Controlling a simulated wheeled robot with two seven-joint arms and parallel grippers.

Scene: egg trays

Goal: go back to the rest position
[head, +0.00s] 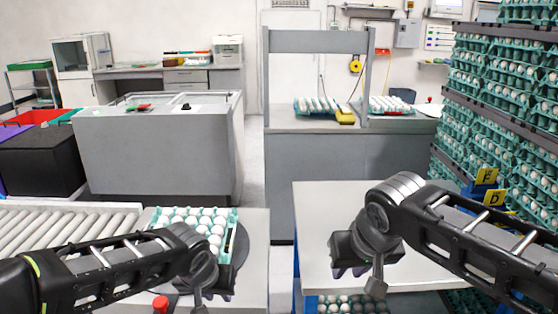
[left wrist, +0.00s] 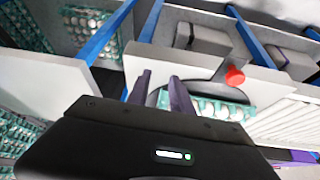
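My left gripper (head: 210,282) is in front of the near left table, at the near right end of a green egg tray (head: 235,214) full of white eggs. My forearm and wrist hide part of that tray. In the left wrist view the two purple fingers of this gripper (left wrist: 160,78) stand apart with nothing between them. The egg tray shows behind and right of them (left wrist: 250,109). My right gripper (head: 350,270) hangs over the near right table, pointing down. It holds nothing that I can see, and its finger gap is unclear.
A roller conveyor (head: 60,225) adjoins the left table (head: 257,240). A red button (head: 160,304) is by my left forearm. The right table (head: 310,215) is bare on top, with eggs below its edge. Tall egg stacks (head: 487,110) stand at right. A gap separates the tables.

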